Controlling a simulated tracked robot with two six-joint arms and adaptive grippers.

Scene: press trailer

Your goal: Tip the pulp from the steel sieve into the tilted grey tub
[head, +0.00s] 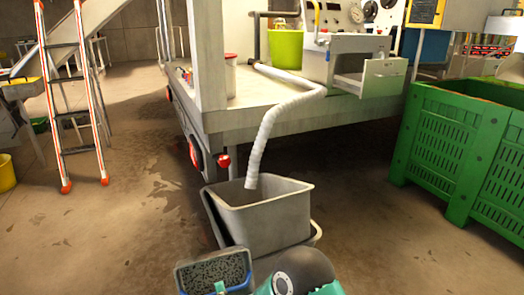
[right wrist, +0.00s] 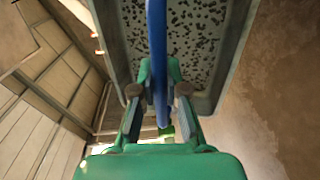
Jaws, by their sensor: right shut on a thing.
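The grey tub (head: 265,218) stands tilted on the floor at the lower middle of the head view. A second grey rim shows beneath and around it, and its inside bottom is hidden. My right gripper (right wrist: 159,78) is shut on the sieve's blue handle (right wrist: 157,35). The sieve (right wrist: 230,75) fills the top of the right wrist view. My left gripper is not in view.
A pale corrugated hose (head: 275,122) hangs from the trailer deck (head: 255,95), its end over the tub. A green slatted crate (head: 455,150) stands at the right. An orange-railed ladder (head: 75,95) stands at the left. Floor left of the tub is bare.

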